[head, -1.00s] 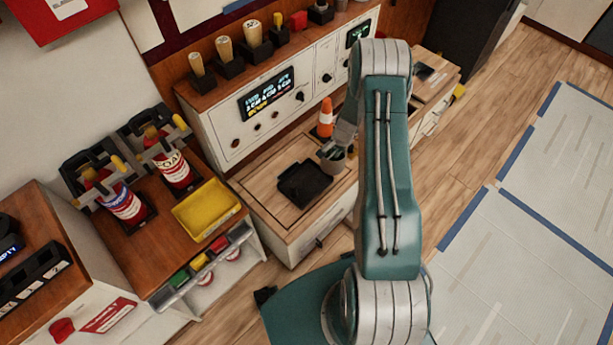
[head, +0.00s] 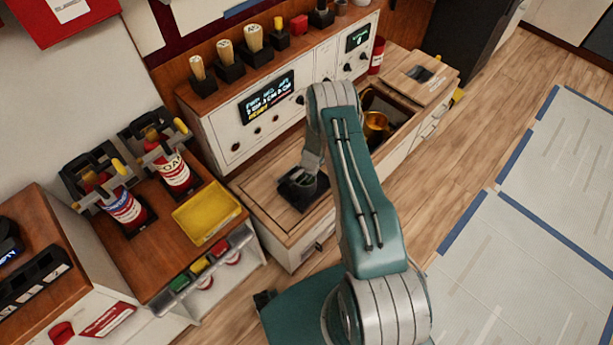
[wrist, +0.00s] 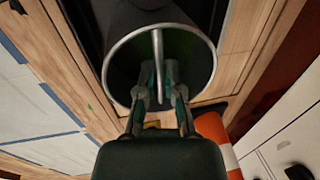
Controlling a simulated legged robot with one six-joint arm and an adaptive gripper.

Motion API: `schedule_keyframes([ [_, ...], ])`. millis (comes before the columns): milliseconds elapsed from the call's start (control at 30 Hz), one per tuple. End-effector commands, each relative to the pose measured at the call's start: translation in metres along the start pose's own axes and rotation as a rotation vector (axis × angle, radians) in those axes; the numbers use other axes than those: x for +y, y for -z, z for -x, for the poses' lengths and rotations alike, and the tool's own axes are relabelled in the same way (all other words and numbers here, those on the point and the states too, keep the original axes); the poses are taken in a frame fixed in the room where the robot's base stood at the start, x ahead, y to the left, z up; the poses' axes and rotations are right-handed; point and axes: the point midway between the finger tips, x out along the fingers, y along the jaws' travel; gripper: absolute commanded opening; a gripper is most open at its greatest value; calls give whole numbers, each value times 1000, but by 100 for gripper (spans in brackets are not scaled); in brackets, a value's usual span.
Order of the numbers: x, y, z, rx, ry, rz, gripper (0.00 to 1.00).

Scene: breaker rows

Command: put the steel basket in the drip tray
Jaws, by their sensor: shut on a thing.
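The steel basket (wrist: 158,45) shows in the wrist view as a round metal rim with a bar across it and a dark greenish inside. My gripper (wrist: 159,90) is shut on it at its near side, with the fingers around the bar. In the head view my gripper (head: 313,170) is over the black drip tray (head: 292,197), and the basket is mostly hidden by my wrist. The tray lies on the wooden counter and also shows as a dark area around the basket in the wrist view (wrist: 98,25). I cannot tell whether the basket touches the tray.
An orange and white cone (wrist: 213,130) stands close to my gripper in the wrist view. A control panel (head: 265,105) rises behind the counter. A yellow tray (head: 207,212) sits to the left, and an open bay with a gold pot (head: 376,122) is to the right.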

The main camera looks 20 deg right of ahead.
Motion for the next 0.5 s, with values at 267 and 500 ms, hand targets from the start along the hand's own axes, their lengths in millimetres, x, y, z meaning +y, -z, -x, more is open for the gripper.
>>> schedule_keyframes([
  [267, 0, 0, -1, 0, 0, -1, 0],
  [500, 0, 0, -1, 0, 0, -1, 44],
])
